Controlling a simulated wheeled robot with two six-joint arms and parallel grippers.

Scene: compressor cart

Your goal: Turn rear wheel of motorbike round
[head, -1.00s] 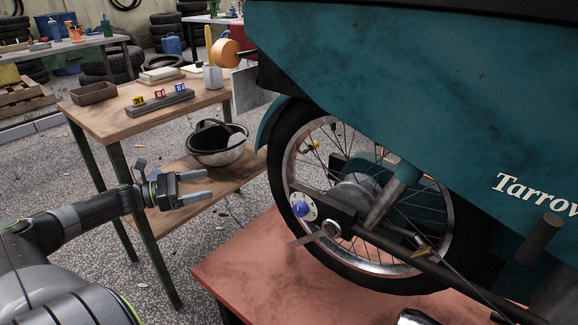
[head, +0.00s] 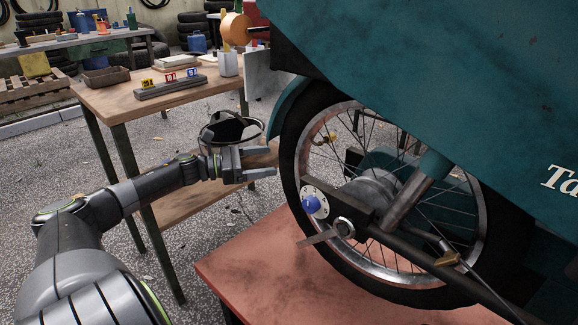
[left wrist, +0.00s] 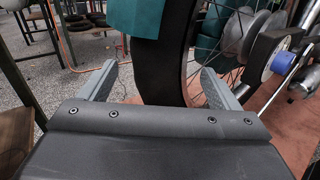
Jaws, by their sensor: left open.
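The motorbike's rear wheel (head: 297,132) stands upright in the head view, with a black tyre, spokes and a rusty rim. A blue knob on a pale disc (head: 312,204) sits on the near side of the wheel. My left gripper (head: 274,163) is open and empty, just left of the tyre in the head view. In the left wrist view its two grey fingers (left wrist: 152,82) stand apart, with the tyre (left wrist: 160,72) beyond and between them. I cannot tell whether they touch it. My right gripper is not in view.
The teal motorbike body (head: 420,70) overhangs the wheel. The bike is on a red platform (head: 245,275). Speckled floor lies between.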

